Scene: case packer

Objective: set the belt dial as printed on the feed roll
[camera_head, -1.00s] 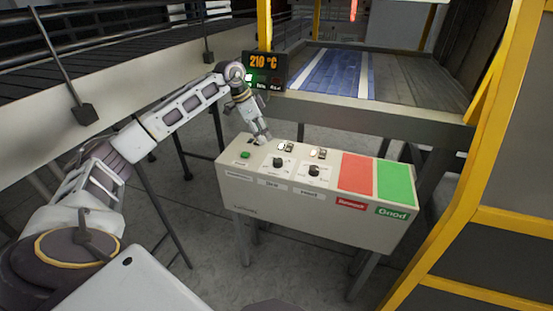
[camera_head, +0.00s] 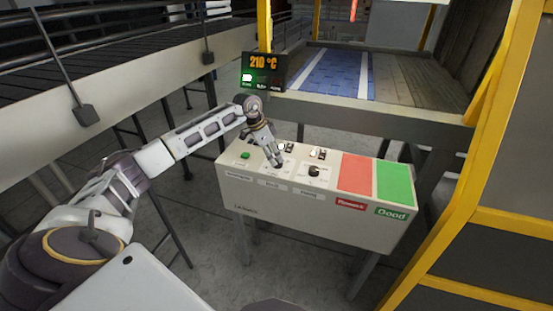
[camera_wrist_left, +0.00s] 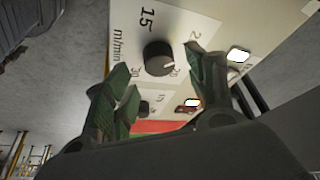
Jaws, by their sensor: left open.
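A black round dial (camera_wrist_left: 159,58) with a white pointer mark shows in the left wrist view on a pale plate printed "15", "30" and "m/min". Its mark points to the lower right, near a partly hidden number. My left gripper (camera_head: 279,163) is open over the control box (camera_head: 318,214) and hides this dial in the head view. In the wrist view its two fingers stand either side of the dial; I cannot tell whether they touch it. A second black dial (camera_head: 314,172) sits to the right. I cannot make out a feed roll. My right gripper is out of view.
The box also carries a green button (camera_head: 245,155), small switches (camera_head: 318,154), a red pad (camera_head: 356,173) and a green pad (camera_head: 395,183). A display (camera_head: 264,72) reading 210 °C stands behind. A blue striped sheet (camera_head: 335,75) lies on the conveyor; a yellow frame (camera_head: 490,130) rises right.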

